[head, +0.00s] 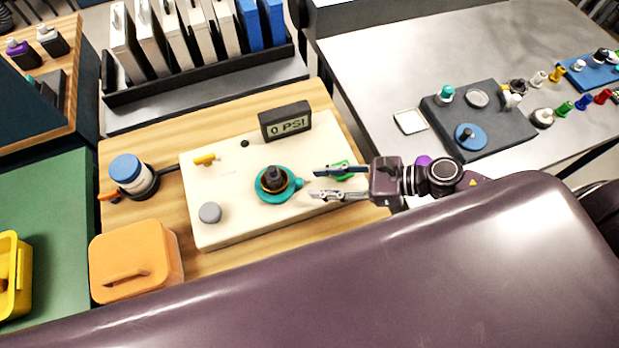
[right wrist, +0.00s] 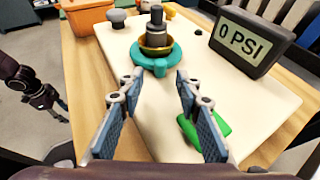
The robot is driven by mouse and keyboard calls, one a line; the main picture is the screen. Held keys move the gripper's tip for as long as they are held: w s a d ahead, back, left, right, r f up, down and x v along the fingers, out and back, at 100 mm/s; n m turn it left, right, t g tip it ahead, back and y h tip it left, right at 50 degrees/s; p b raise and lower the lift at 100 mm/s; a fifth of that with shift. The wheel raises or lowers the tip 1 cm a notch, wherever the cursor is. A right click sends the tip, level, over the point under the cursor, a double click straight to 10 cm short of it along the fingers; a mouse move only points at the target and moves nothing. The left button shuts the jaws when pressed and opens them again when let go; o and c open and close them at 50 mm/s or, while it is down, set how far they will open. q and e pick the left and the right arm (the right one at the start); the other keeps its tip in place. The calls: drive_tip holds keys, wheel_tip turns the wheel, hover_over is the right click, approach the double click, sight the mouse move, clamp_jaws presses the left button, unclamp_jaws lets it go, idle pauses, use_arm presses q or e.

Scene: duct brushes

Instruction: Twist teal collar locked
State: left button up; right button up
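The teal collar (head: 284,194) sits around a dark upright fitting (head: 275,176) on the cream panel (head: 235,232). Its short tab points right, toward my right gripper (head: 315,181). In the right wrist view the collar (right wrist: 152,66) lies just beyond the fingertips (right wrist: 160,76), with its tab between them. The gripper is open, its fingers on either side of the tab; whether they touch it I cannot tell. The gauge (head: 286,121) reads 0 PSI. Part of my left arm shows at the left of the right wrist view, its gripper (right wrist: 45,97) too small to judge.
A green piece (head: 341,170) lies on the panel under my right gripper.

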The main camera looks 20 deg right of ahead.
sight(310, 183)
drive_tip(key=shift+p+x, duration=0.45)
drive_tip(key=shift+x, duration=1.35)
drive_tip(key=shift+c, duration=0.7)
drive_tip(key=shift+r, duration=0.1)
clamp_jaws()
